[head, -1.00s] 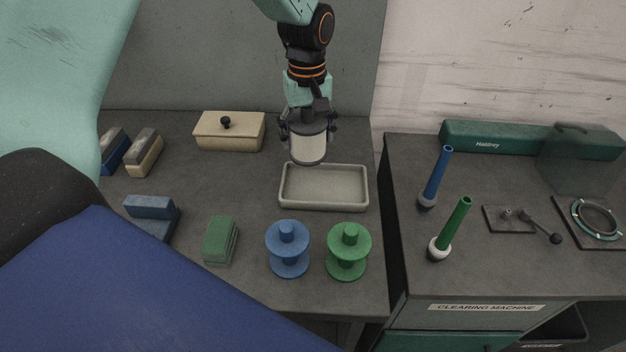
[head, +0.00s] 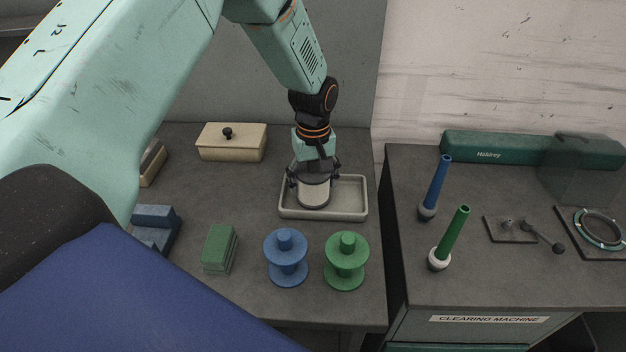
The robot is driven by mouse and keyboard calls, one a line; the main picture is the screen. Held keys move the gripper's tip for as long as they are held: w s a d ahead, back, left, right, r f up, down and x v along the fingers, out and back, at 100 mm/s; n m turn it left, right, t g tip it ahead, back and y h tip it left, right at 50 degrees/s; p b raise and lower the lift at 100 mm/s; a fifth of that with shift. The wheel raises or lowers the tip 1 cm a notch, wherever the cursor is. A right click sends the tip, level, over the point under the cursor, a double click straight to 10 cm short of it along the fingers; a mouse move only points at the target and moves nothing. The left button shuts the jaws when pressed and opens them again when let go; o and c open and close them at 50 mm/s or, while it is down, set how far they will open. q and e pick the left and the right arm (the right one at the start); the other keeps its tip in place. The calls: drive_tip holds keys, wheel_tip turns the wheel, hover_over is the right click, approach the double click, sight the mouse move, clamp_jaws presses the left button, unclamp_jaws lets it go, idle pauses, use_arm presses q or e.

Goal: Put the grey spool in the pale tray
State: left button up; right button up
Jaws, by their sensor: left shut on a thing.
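The grey spool (head: 314,194) has a dark grey top and a paler body. My left gripper (head: 313,177) is shut on it from above and partly hides its upper end. The spool is upright, over the left half of the pale tray (head: 352,211). Its lower end shows inside the tray's rim; whether it touches the tray floor I cannot tell. The tray is shallow and rectangular, with nothing else seen in it. My right gripper is not in view.
A blue spool (head: 286,264) and a green spool (head: 346,267) stand in front of the tray. Green blocks (head: 219,248) and a blue block (head: 156,225) lie to the left. A lidded beige box (head: 231,146) stands behind. Two tilted tubes stand on the right-hand machine (head: 470,285).

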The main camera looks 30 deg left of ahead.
use_arm(q)
drive_tip(key=shift+a+f, duration=0.15)
drive_tip(key=shift+a, duration=0.15)
drive_tip(key=o, duration=0.9)
drive_tip(key=shift+a+f, duration=0.1)
drive_tip(key=shift+a, duration=0.05)
drive_tip(key=o, duration=0.3)
drive_tip(key=shift+d, duration=0.35)
drive_tip(key=shift+a, duration=0.3)
drive_tip(key=r, duration=1.2)
drive_tip(key=shift+d+r, duration=0.2)
drive_tip(key=shift+a, duration=0.1)
